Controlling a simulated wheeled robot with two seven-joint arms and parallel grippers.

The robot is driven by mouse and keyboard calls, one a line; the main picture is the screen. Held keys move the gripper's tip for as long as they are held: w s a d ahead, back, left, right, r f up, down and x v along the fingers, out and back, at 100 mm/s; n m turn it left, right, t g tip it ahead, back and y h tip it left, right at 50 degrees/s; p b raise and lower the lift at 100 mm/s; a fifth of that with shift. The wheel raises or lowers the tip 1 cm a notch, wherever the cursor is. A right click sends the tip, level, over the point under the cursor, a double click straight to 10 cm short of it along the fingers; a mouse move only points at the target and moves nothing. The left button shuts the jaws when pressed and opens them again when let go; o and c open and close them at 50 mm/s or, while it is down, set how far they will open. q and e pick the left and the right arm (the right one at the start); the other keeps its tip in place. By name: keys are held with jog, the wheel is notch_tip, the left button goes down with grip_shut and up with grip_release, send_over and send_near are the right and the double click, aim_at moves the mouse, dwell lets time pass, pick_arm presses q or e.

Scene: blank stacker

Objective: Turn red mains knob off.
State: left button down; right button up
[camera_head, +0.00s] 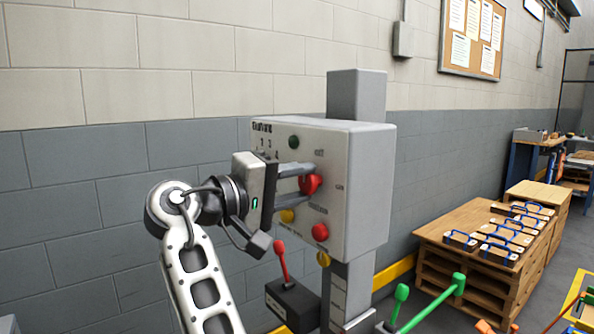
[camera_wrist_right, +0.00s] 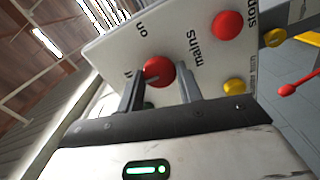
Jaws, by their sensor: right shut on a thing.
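The red mains knob (camera_head: 313,184) sits on the front face of a pale control box (camera_head: 365,190) on a grey post. My right gripper (camera_head: 309,180) reaches it from the left, with its two fingers on either side of the knob. It is shut on the knob. In the right wrist view the knob (camera_wrist_right: 158,70) shows between the fingers, partly hidden by the left one. The words "mains" and "on" are printed near it. The knob's exact pointing direction is hard to tell. My left gripper is not in view.
A red stop button (camera_head: 320,232), a dark green button (camera_head: 294,142) and a yellow button (camera_head: 287,216) are on the same face. A red-tipped lever (camera_head: 281,262) stands below. A pallet stack (camera_head: 470,255) with blue-handled blocks is at the right.

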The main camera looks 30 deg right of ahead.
dwell(0.4)
jog(key=o, duration=1)
